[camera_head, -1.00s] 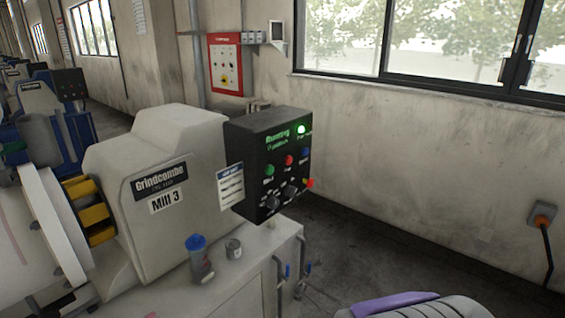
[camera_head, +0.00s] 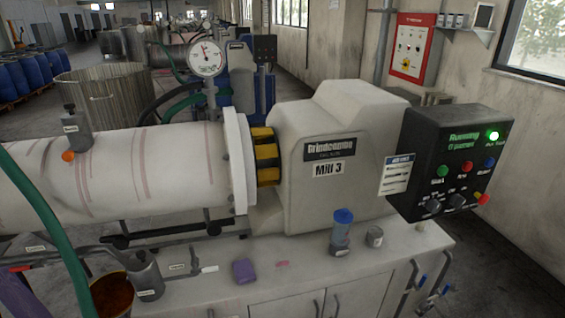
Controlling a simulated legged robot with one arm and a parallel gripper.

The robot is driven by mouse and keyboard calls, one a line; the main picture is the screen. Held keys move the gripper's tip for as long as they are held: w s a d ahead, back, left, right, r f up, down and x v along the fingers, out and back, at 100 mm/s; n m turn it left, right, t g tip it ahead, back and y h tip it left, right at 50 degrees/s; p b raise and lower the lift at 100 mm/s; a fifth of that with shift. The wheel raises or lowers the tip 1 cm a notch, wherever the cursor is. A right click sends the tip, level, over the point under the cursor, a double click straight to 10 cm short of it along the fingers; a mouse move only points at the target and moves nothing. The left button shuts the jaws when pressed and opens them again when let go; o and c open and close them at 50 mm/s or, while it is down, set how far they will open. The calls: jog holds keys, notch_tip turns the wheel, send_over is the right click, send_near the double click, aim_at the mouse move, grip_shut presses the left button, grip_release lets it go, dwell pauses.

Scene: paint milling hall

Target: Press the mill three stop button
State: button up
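The grey housing labelled Mill 3 (camera_head: 335,150) stands on a pale cabinet. Its black control box (camera_head: 455,158) is on the right side and shows a green "Running" text and a lit green lamp (camera_head: 493,135). Below are a green button (camera_head: 442,171), a red button (camera_head: 467,166) and a blue button (camera_head: 489,162). Two dark knobs (camera_head: 445,203) sit lower down, and a red and yellow part (camera_head: 482,198) sticks out at the box's lower right edge. The small button labels are too blurred to read surely. My gripper is not in view.
A blue-capped bottle (camera_head: 341,232) and a small can (camera_head: 375,237) stand on the cabinet top (camera_head: 300,258). A pressure gauge (camera_head: 206,58) rises behind the pale cylinder (camera_head: 150,168). A green hose (camera_head: 50,225) crosses the left. Floor shows clear at right.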

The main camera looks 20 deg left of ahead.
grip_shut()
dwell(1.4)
